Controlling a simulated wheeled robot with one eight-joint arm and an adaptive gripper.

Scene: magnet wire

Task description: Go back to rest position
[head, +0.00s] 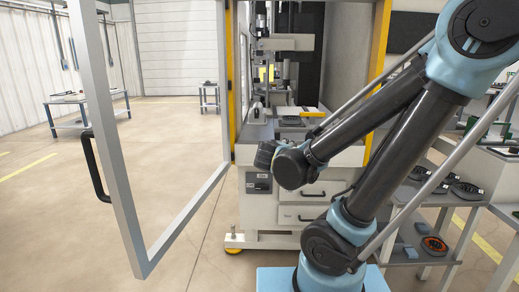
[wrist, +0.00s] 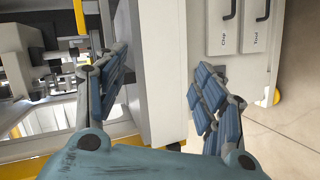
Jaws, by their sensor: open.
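My gripper (wrist: 158,82) is open in the wrist view, with its two blue padded fingers apart and nothing between them. The pale front of the machine (wrist: 163,60) lies beyond the gap. In the head view, my dark and blue arm crosses the right half and bends toward the machine (head: 268,205). The arm's dark far end is just in front of the machine's opening, above the drawers. The gripper's fingers cannot be made out in the head view.
The machine's framed door (head: 104,150) stands open at left, with a black handle (head: 95,166). Drawers (head: 312,192) are below the opening. A shelf rack (head: 408,257) holding dark parts and an orange-ringed item (head: 434,245) is at right. Floor between the door and far table (head: 88,118) is clear.

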